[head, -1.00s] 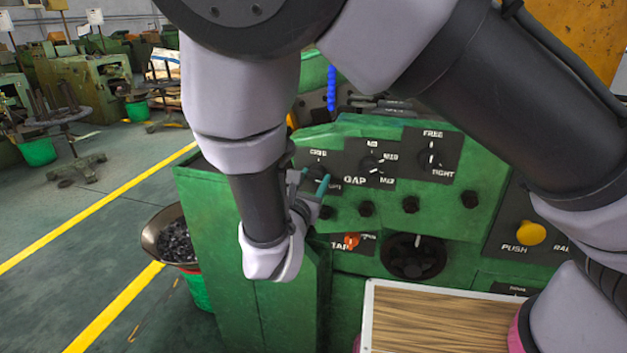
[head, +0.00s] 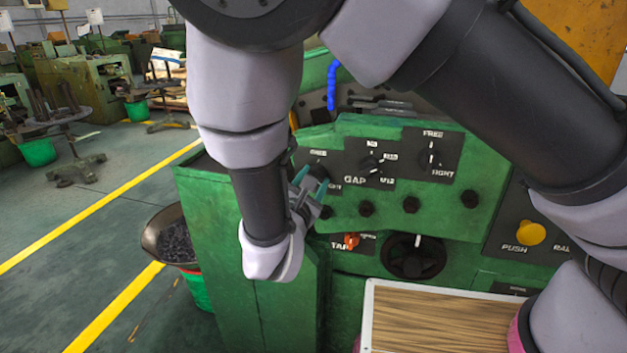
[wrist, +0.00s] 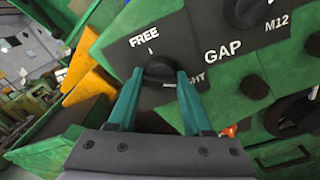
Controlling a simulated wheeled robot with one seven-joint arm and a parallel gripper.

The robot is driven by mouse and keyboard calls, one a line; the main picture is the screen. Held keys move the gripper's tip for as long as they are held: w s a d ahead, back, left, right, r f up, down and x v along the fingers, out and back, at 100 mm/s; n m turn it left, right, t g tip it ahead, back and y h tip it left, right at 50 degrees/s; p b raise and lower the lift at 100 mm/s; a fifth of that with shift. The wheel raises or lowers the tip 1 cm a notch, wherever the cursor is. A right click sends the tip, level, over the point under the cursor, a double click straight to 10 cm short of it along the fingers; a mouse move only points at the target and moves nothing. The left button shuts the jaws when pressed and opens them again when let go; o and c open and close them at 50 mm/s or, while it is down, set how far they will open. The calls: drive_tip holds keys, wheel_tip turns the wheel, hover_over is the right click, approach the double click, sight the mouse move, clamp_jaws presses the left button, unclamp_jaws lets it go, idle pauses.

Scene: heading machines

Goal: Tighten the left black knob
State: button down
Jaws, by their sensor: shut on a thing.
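The left black knob (wrist: 160,68) sits on a black plate marked FREE, with a second label partly hidden. A white mark shows on the plate just above it. My gripper (wrist: 160,76) has teal fingers on either side of the knob, shut on it. In the head view the knob (head: 319,170) is partly hidden by my gripper (head: 311,181), which reaches in from the lower left.
The GAP dial (head: 371,165) and another FREE dial (head: 432,157) are to the right on the green machine (head: 480,155). Small dark bolts, an orange-red knob (head: 351,240) and a black handwheel (head: 413,257) lie below. A yellow part (wrist: 88,80) is close at left.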

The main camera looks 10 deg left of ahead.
drive_tip(key=shift+f, duration=0.1)
drive_tip(key=shift+c, duration=1.6)
unclamp_jaws()
drive_tip(key=s, duration=1.1)
drive_tip(key=shift+a, duration=0.4)
drive_tip(key=shift+w, duration=0.1)
